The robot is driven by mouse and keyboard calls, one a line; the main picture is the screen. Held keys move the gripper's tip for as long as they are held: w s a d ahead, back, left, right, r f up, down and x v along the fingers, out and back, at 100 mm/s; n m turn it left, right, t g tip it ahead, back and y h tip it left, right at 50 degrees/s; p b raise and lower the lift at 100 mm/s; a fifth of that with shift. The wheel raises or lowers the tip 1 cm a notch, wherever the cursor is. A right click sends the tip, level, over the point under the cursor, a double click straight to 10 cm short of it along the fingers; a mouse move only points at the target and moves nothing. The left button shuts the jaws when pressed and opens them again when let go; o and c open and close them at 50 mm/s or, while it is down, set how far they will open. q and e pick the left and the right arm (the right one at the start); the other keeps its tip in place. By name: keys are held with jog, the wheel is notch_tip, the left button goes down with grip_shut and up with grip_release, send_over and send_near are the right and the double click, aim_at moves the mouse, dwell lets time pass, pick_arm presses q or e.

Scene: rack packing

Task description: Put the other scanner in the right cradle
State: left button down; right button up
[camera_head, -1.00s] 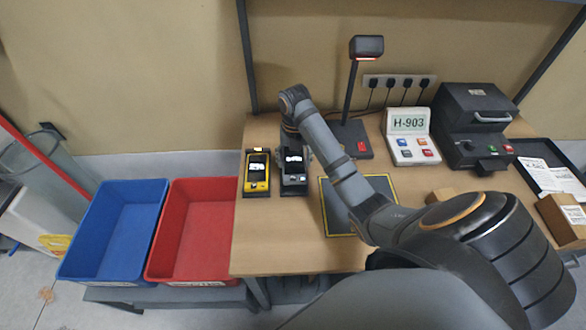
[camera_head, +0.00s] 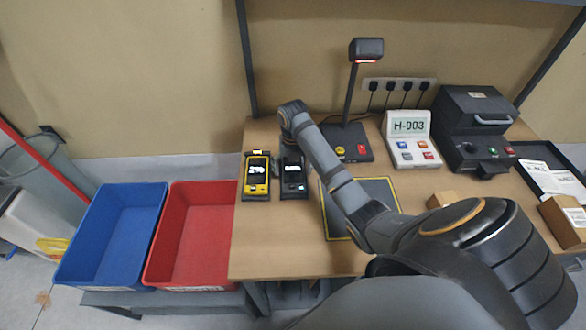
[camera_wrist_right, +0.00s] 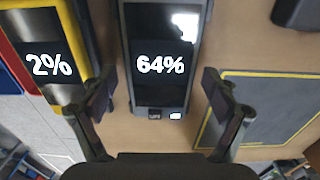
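A dark scanner (camera_head: 292,174) with "64%" on its screen lies in the right-hand holder on the left part of the table. It also shows in the right wrist view (camera_wrist_right: 162,95). A yellow-framed scanner (camera_head: 257,178) lies just left of it; its screen (camera_wrist_right: 48,65) reads "2%" in the wrist view. My right gripper (camera_wrist_right: 157,84) is open, with one finger on each side of the dark scanner's lower part and visible gaps between. In the head view the right gripper is mostly hidden behind its arm. My left gripper is out of view.
A red bin (camera_head: 166,278) and a blue bin (camera_head: 75,278) stand left of the table. A dark mat with yellow edge (camera_head: 378,190) lies right of the scanners, under my arm. A lamp (camera_head: 349,95), an H-903 panel (camera_head: 408,127) and a black machine (camera_head: 478,115) stand behind.

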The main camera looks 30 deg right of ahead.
aim_at(293, 172)
jog(key=shift+r, duration=0.1)
jog(key=shift+r, duration=0.4)
jog(key=shift+w+r, duration=0.1)
jog(key=shift+r, duration=0.75)
notch_tip(293, 172, up, 10)
jog(key=p, duration=0.8)
jog(key=shift+f, duration=0.2)
